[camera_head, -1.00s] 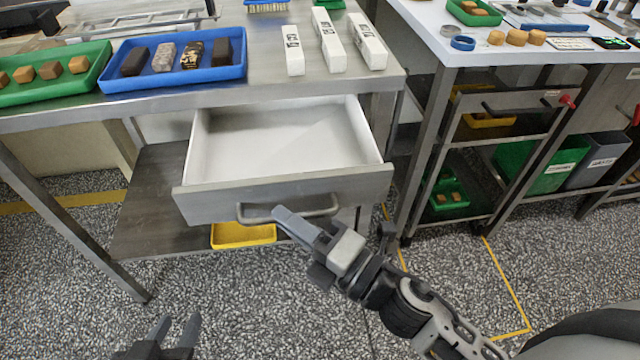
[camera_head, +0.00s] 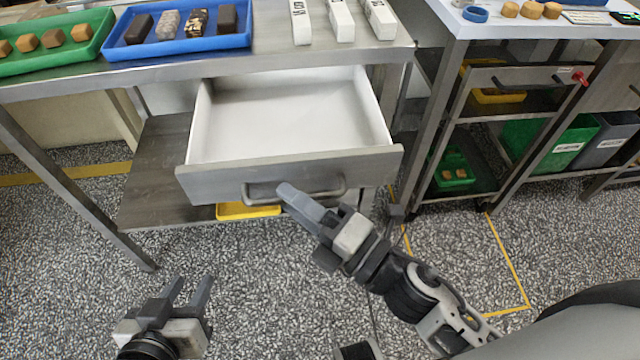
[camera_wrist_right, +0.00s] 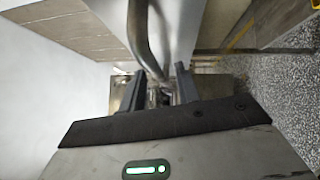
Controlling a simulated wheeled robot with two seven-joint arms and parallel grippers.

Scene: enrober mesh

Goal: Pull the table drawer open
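The table drawer (camera_head: 290,172) stands pulled well out from under the steel table, its white inside empty. Its grey bar handle (camera_head: 325,192) is on the front panel. My right gripper (camera_head: 300,205) is at the handle, one finger showing in front of its left half. In the right wrist view the handle bar (camera_wrist_right: 143,35) runs down to between my right gripper's two fingers (camera_wrist_right: 162,80), which stand apart with a gap beside the bar. My left gripper (camera_head: 188,288) is open and empty, low over the floor at the left.
The steel table (camera_head: 270,58) carries a green tray (camera_head: 60,65), a blue tray (camera_head: 180,45) and white labelled blocks (camera_head: 342,20). A yellow tray (camera_head: 248,211) is beneath the drawer. A second table with a rack (camera_head: 475,105) stands right. Floor in front is clear.

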